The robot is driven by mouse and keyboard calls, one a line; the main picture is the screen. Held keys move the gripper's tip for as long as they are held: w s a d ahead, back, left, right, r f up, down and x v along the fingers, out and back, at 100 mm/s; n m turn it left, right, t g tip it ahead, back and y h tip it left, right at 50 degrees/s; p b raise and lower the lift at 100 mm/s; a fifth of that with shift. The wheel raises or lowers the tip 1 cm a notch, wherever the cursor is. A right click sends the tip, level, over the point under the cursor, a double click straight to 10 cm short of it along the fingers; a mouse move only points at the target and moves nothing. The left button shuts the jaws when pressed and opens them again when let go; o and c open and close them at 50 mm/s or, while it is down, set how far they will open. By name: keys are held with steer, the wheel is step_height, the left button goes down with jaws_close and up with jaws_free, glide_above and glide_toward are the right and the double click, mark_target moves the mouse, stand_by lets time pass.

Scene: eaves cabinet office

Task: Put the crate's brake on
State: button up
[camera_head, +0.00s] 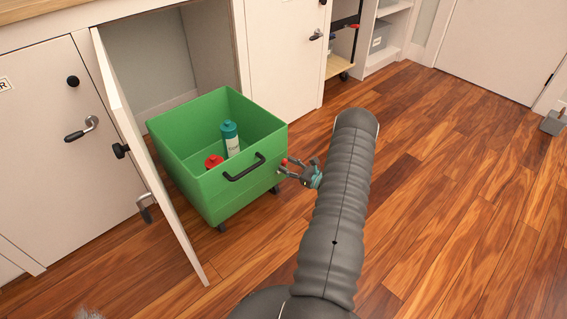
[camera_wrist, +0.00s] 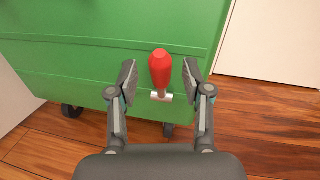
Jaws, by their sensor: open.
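The green crate (camera_head: 215,195) stands on castors on the wood floor, partly inside an open cabinet bay. Its brake lever with a red knob (camera_wrist: 160,68) is on the crate's side in the wrist view, pointing up from a small pale metal mount (camera_wrist: 161,97). In the head view the red knob (camera_head: 284,162) shows at the crate's right corner. My gripper (camera_wrist: 159,78) is open, with one finger on each side of the red knob and a gap on both sides. In the head view my gripper (camera_head: 297,166) is beside the crate's right side.
The crate holds a teal-capped bottle (camera_head: 230,138) and a red-topped item (camera_head: 213,162). A black handle (camera_head: 245,167) is on its front. An open cabinet door (camera_head: 150,165) stands left of it. The wood floor (camera_head: 450,170) to the right is clear.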

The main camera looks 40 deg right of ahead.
steer(key=shift+x, duration=1.25)
steer(key=shift+c, duration=0.3)
jaws_close()
